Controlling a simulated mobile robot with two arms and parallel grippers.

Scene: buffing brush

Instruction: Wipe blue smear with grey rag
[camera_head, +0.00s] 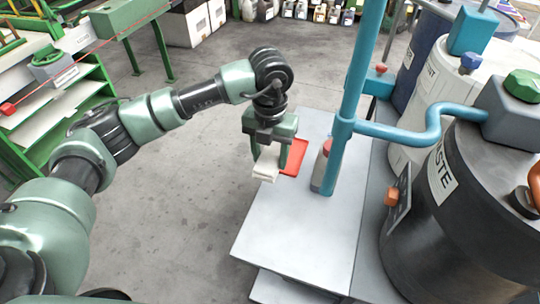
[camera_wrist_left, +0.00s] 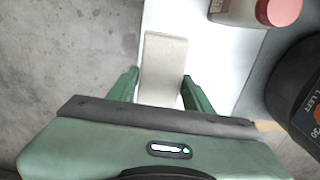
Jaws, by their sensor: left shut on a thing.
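My left gripper (camera_head: 268,164) is shut on a pale grey rag (camera_head: 266,163), held over the left edge of a light table (camera_head: 290,232). In the left wrist view the rag (camera_wrist_left: 164,55) is a flat, pale strip between the two green fingers of the gripper (camera_wrist_left: 160,82). I cannot tell whether the rag touches the table. No blue smear can be made out in either view; the arm and rag hide part of the tabletop. My right gripper is not in view.
A flat red item (camera_head: 294,156) lies on the table beside the gripper. A red-capped bottle (camera_head: 320,170) stands behind a blue vertical pipe (camera_head: 349,110). The table's near part is clear.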

